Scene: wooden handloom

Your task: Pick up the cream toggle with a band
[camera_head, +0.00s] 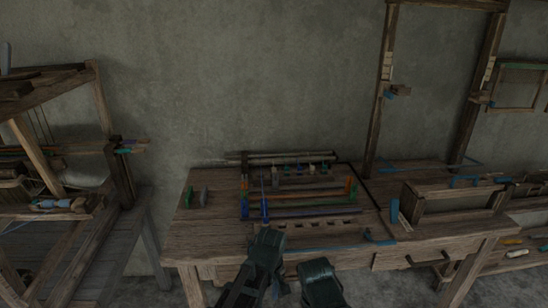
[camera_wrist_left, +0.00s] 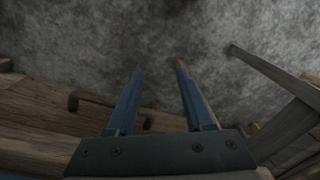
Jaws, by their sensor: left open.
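A row of small toggles stands at the back of the workbench in the head view. A pale one (camera_head: 275,172) is at the left end of the row; it is too small to tell whether it has a band. My left gripper (camera_head: 264,205) reaches up from the bottom over the bench, in front of the row and apart from the toggles. In the left wrist view, the left gripper (camera_wrist_left: 160,72) is open and empty, with two long blue fingers apart against the grey wall. No toggle shows there. My right gripper's fingers are not visible.
The workbench (camera_head: 210,235) carries a rack with green, orange and blue bars (camera_head: 310,199) around the toggles. A notched wooden strip (camera_head: 320,223) lies in front. A wooden frame (camera_head: 455,200) stands at the right. A loom (camera_head: 100,160) stands at the left.

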